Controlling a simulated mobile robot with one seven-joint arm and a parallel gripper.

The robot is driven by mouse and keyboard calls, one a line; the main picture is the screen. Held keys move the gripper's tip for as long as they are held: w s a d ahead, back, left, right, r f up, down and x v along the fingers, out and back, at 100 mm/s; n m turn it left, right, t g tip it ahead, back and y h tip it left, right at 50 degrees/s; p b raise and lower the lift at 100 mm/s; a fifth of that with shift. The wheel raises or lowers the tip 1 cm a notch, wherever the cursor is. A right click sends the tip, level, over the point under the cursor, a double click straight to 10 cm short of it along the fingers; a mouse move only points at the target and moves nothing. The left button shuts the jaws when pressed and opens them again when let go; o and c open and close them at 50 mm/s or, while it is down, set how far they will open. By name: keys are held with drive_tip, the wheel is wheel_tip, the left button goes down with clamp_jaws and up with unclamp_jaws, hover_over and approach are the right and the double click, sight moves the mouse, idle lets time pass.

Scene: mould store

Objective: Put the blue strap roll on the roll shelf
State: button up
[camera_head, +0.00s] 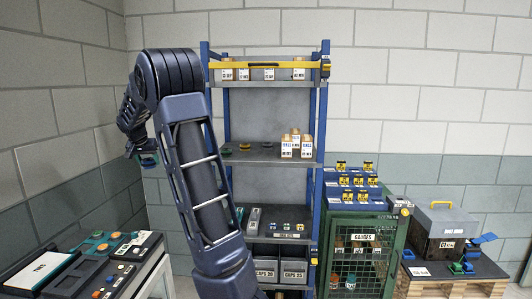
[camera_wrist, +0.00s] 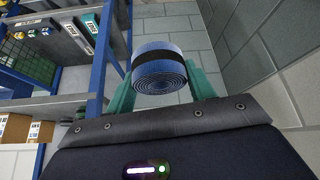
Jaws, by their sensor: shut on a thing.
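The blue strap roll (camera_wrist: 158,72), a coil with a dark band around it, is between the green fingers of my gripper (camera_wrist: 160,88) in the wrist view. My gripper is shut on it. In the head view my gripper (camera_head: 147,158) is raised left of the rack, small and partly hidden by my own arm. The rack's middle shelf (camera_head: 262,161) carries a green roll (camera_head: 227,151), a yellow-and-dark roll (camera_head: 245,147) and a dark roll (camera_head: 267,145) at its left and middle. I take it to be the roll shelf; no label there is readable.
Boxes (camera_head: 298,148) stand at the middle shelf's right end. A blue rack post (camera_wrist: 101,70) is close left of the roll in the wrist view. A bench (camera_head: 150,270) with parts is at lower left. A green cage cabinet (camera_head: 388,270) stands right of the rack.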

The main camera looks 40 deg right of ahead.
drive_tip(key=s+d+r+m+g+h, duration=0.1)
drive_tip(key=s+d+m, duration=0.2)
drive_tip(key=s+d, duration=0.5)
drive_tip(key=s+d+r+m+g, duration=0.15)
drive_tip(key=s+d, duration=0.25)
drive_tip(key=d, duration=0.9)
drive_tip(key=s+d+r+m+g+h, duration=0.1)
drive_tip(key=s+d+r+m, duration=0.15)
drive_tip(key=s+d, duration=0.55)
hover_over(244, 156)
drive_tip(key=a, duration=0.2)
drive_tip(key=f, duration=0.1)
drive_tip(key=shift+m+t, duration=0.25)
drive_tip(key=shift+m, duration=0.15)
drive_tip(key=shift+s+f, duration=0.1)
drive_tip(key=shift+f, duration=3)
drive_tip(key=shift+d+f, duration=0.15)
drive_tip(key=shift+f, duration=0.05)
drive_tip(key=shift+f, duration=0.15)
drive_tip(key=o, duration=0.8)
